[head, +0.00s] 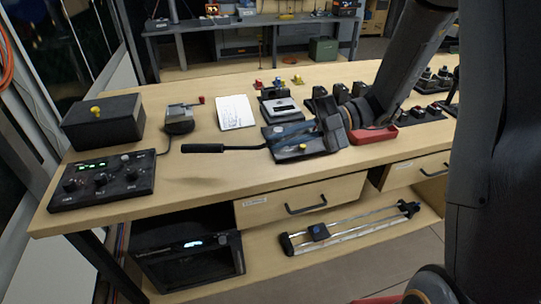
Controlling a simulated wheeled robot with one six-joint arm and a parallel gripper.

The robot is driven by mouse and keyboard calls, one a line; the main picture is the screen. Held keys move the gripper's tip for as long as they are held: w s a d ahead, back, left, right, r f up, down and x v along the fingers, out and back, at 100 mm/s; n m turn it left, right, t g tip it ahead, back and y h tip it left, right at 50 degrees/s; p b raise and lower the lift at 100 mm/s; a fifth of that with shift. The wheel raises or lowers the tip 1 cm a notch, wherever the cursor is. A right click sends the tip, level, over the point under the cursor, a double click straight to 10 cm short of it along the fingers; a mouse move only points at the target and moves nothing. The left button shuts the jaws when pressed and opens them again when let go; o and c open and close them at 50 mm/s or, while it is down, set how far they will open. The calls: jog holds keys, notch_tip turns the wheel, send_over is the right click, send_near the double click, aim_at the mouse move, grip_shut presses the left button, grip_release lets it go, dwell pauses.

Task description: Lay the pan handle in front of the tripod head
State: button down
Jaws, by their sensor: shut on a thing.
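The pan handle (203,148) is a thin dark rod with a thick black grip at its left end. It lies level and points left, and a faint shadow on the wood beneath it suggests that it is off the table. My gripper (290,133) reaches in from the right and is shut on the rod's right end. The fingers partly hide that end. Below and behind the fingers is a low dark unit with a yellow knob (303,147), partly covered by my gripper. It may be the tripod head, but I cannot tell for sure.
A grey-topped device (281,107) stands behind my gripper. The tabletop (210,170) in front of the handle is clear.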

jog(key=shift+f, duration=2.4)
